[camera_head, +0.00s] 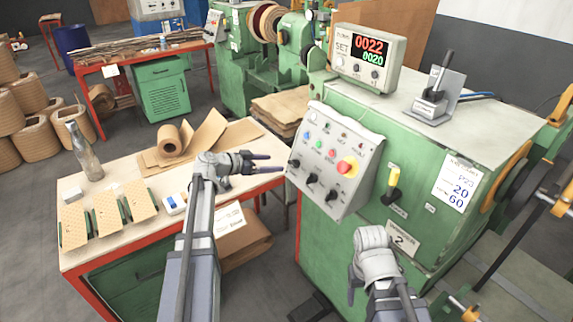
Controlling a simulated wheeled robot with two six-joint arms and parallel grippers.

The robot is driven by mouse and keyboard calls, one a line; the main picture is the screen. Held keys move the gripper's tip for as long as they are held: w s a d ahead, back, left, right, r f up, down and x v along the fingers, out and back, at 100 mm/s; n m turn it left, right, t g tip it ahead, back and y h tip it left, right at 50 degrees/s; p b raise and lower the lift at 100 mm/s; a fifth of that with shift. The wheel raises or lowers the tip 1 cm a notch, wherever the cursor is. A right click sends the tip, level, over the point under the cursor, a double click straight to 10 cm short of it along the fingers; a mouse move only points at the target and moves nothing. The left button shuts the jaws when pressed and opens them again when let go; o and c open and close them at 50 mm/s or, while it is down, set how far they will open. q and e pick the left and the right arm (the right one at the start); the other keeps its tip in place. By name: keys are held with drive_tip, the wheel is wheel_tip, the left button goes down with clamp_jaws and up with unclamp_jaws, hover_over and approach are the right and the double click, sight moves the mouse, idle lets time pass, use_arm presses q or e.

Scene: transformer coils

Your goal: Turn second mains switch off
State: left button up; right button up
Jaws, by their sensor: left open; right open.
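The workbench (140,200) at the left holds a glass bottle (84,150), paper rolls and sheets, and tan boards. A counter box (368,57) reading 0022 and 0020 and a lever stand (437,95) are on the machine's top. Space before the yellow handle is clear.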

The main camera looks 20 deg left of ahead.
sight(291, 163)
use_arm(q)
drive_tip(key=b+x, duration=0.2)
drive_tip(key=x, duration=0.5)
drive_tip(key=shift+w+d+f+b, duration=0.1)
drive_tip(key=shift+d+f+b, duration=0.05)
drive_tip(key=shift+b, duration=0.15)
drive_tip(key=shift+c, duration=0.2)
clamp_jaws()
